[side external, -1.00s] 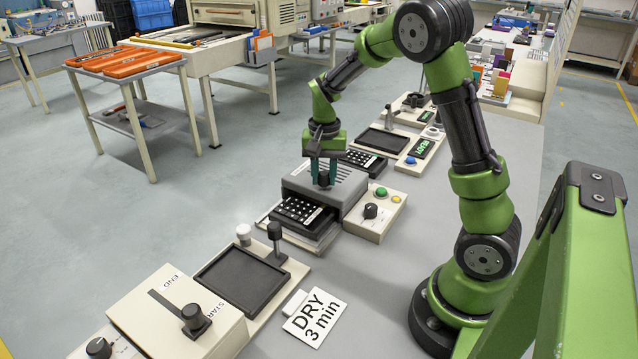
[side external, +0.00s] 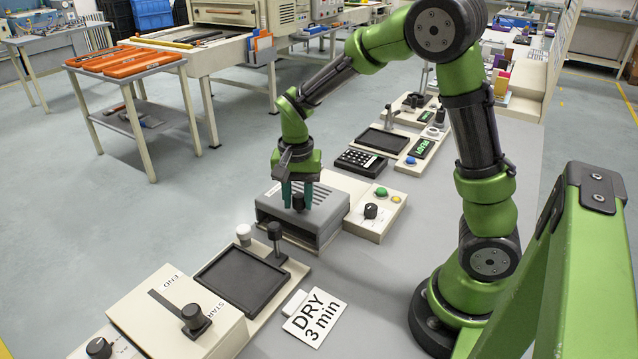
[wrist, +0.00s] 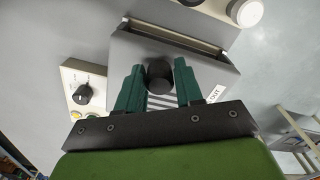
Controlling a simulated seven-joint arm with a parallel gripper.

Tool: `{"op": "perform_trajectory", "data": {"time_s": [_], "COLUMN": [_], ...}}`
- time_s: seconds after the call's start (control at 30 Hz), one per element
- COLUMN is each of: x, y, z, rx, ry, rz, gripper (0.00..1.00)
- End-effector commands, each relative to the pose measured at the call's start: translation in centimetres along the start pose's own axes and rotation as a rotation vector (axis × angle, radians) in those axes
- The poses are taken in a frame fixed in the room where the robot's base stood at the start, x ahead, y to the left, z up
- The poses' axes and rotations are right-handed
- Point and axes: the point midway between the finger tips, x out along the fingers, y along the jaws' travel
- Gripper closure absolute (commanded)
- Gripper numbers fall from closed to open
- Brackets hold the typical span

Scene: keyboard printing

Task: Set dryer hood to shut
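The dryer hood (side external: 322,216) is a grey slotted box with a black knob (side external: 298,203) on top. It sits at the front end of its base, and the black keypad and tray seen under its open side earlier are hidden beneath it. My gripper (side external: 297,196) is over the hood, its green fingers on either side of the knob.
A control box with a black dial (side external: 371,210) and green and yellow buttons stands right of the hood. A black tray (side external: 243,278) with two posts lies in front, by a DRY 3 min card (side external: 314,315). A keypad (side external: 361,162) lies behind.

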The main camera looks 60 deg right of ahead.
Motion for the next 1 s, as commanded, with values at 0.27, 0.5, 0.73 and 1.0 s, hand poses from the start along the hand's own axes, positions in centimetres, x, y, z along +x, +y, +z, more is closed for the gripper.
{"op": "perform_trajectory", "data": {"time_s": [0.27, 0.5, 0.73, 1.0], "x": [0.0, -0.6, -4.7, -11.3], "y": [-0.2, -0.1, -0.2, -0.2], "z": [0.2, 0.1, 0.0, 0.1], "rx": [-0.005, -0.004, -0.005, -0.005], "ry": [-0.002, 0.000, 0.003, 0.002], "rz": [-0.002, -0.003, -0.009, -0.008], "gripper": [0.43, 0.43, 0.43, 0.43]}}
